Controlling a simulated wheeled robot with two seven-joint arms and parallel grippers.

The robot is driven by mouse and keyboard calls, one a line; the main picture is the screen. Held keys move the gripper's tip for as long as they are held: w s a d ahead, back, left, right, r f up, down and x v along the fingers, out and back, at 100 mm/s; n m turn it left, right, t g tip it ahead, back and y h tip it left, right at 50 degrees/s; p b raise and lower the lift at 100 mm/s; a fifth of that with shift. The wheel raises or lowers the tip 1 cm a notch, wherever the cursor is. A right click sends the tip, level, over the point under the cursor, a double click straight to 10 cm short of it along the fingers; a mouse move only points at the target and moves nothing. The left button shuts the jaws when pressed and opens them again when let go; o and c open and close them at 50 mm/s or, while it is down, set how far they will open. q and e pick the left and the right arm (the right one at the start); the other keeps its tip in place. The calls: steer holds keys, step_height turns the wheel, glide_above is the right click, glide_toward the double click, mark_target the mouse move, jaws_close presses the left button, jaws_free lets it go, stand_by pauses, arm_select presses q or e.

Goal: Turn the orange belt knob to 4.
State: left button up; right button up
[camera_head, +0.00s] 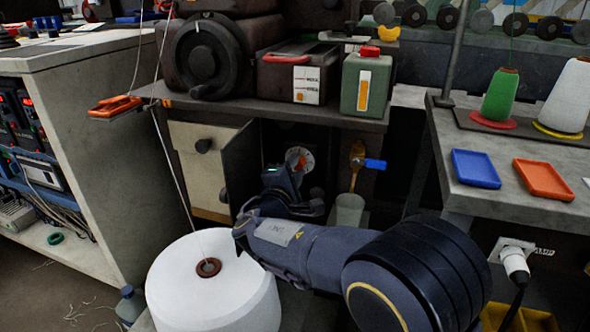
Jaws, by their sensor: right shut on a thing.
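The orange belt knob (299,157) sits on a pale round dial plate (308,158) inside the dark recess under the machine bench. The dial's marks are too small to read, so I cannot tell which number the knob points at. My right arm reaches in from the lower right, and my right gripper (293,168) is at the knob, shut on it. The gripper's dark body hides the lower left of the knob and dial. My left gripper is not in view.
An open cabinet door (240,165) stands just left of my gripper. A brass valve with a blue handle (374,164) is to the right, above a pale cup (349,210). A large white thread cone (212,290) stands in front.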

steer(key=m, duration=0.5)
steer(key=shift+f, duration=0.1)
steer(key=shift+m, duration=0.4)
steer(key=o, duration=1)
steer(key=p+v, duration=0.2)
steer(key=v, duration=0.5)
steer(key=shift+s+a, duration=0.25)
steer(key=shift+s, duration=0.1)
